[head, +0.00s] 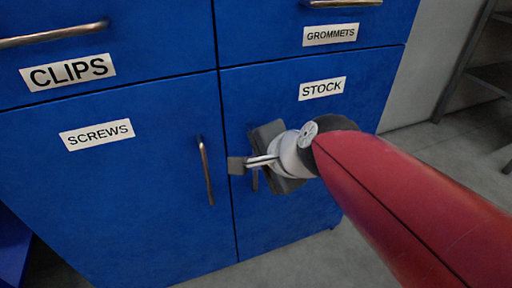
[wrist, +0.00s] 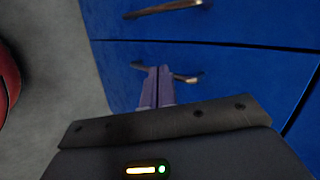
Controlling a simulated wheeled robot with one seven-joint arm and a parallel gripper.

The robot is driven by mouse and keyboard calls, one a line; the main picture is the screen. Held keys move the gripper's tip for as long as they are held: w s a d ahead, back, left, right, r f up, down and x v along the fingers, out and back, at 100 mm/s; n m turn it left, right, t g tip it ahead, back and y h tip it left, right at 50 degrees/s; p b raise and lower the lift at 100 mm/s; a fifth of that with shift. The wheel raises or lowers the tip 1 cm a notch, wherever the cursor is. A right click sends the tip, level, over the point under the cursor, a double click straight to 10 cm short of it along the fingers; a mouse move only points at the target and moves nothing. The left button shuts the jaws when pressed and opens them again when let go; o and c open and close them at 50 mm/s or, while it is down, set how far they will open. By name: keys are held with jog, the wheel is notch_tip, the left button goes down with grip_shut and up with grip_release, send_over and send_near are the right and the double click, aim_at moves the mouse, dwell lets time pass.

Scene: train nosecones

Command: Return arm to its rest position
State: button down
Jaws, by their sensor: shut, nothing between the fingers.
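My arm (head: 400,195) reaches in from the right in the head view, in front of the blue cabinet's STOCK door. My gripper (head: 238,165) points left across the door, close to its left edge. In the wrist view my gripper (wrist: 158,70) shows its two fingers together, with nothing between them. The tips overlap a metal handle (wrist: 188,78) there; I cannot tell whether they touch it. The STOCK door handle (head: 255,181) is partly hidden behind my gripper in the head view.
The SCREWS door (head: 110,200) with its upright handle (head: 205,170) is just left of my gripper. Drawers labelled CLIPS (head: 68,72) and GROMMETS (head: 330,34) are above. The doors look shut. Grey floor (head: 400,150) and a dark shelf rack (head: 485,75) are to the right.

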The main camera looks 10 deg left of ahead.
jog(key=s+d+f+n+h, duration=0.2)
jog(key=d, duration=0.6)
jog(key=s+d+f+n+h, duration=0.1)
jog(key=s+d+n+h, duration=0.1)
jog(key=d, duration=0.5)
jog(key=s+d+f+n+h, duration=0.2)
jog(key=s+d+n, duration=0.2)
jog(key=d, duration=0.4)
jog(key=shift+d+f+g+h, duration=0.3)
jog(key=shift+d+g+h, duration=0.05)
jog(key=shift+g+h, duration=0.05)
